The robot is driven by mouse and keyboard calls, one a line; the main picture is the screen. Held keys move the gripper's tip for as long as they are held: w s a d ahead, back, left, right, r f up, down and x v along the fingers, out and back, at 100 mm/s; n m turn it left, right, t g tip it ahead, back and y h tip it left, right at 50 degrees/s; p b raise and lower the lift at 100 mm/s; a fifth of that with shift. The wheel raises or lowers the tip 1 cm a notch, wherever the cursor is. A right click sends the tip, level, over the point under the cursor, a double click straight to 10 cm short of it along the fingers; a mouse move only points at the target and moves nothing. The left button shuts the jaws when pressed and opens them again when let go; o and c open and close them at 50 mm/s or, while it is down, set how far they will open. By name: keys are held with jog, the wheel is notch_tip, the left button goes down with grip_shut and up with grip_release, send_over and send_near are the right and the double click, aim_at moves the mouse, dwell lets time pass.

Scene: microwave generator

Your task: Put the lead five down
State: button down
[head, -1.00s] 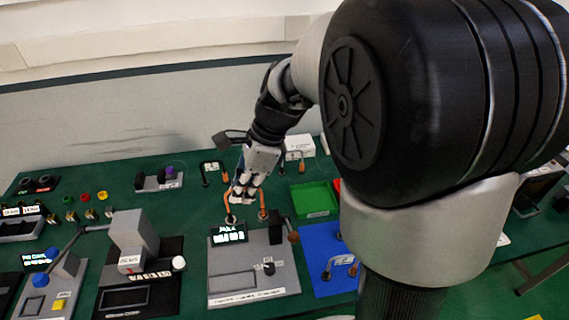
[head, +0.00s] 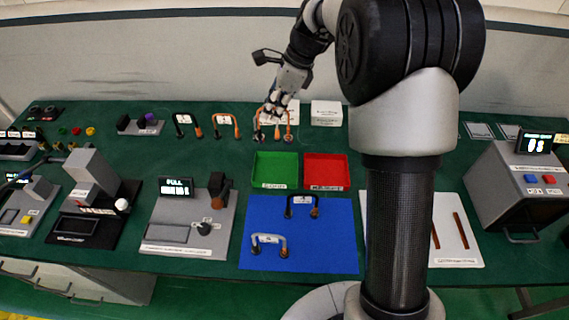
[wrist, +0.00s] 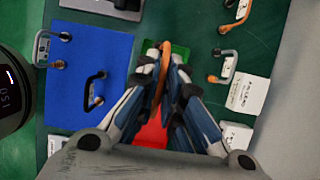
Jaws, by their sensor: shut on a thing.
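My gripper (head: 275,110) is shut on an orange lead (wrist: 165,66), with its fingers closed around the lead's upper part. In the head view the lead's ends hang below the fingers, near the back of the green table. In the wrist view it is over the green tray (wrist: 180,50) and close to the red tray (wrist: 152,134). A grey lead (wrist: 228,66) stands to its right in the wrist view, beside a white card (wrist: 248,95). I cannot read a number on the held lead or tell its exact height above the table.
An orange lead (head: 225,119) and a black lead (head: 182,119) stand to the left. The blue mat (head: 335,250) bears a black lead (head: 302,200) and a grey lead (head: 268,238). A white box (head: 326,113) stands at the back right. A grey meter panel (head: 165,232) stands in front left.

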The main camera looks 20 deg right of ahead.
notch_tip(320, 180, down, 18)
jog(key=b, duration=0.5)
jog(key=shift+a+b, duration=0.15)
jog(key=shift+b, duration=0.2)
jog(key=shift+f, duration=0.1)
jog(key=shift+f, duration=0.15)
jog(key=c, duration=1.7)
grip_release()
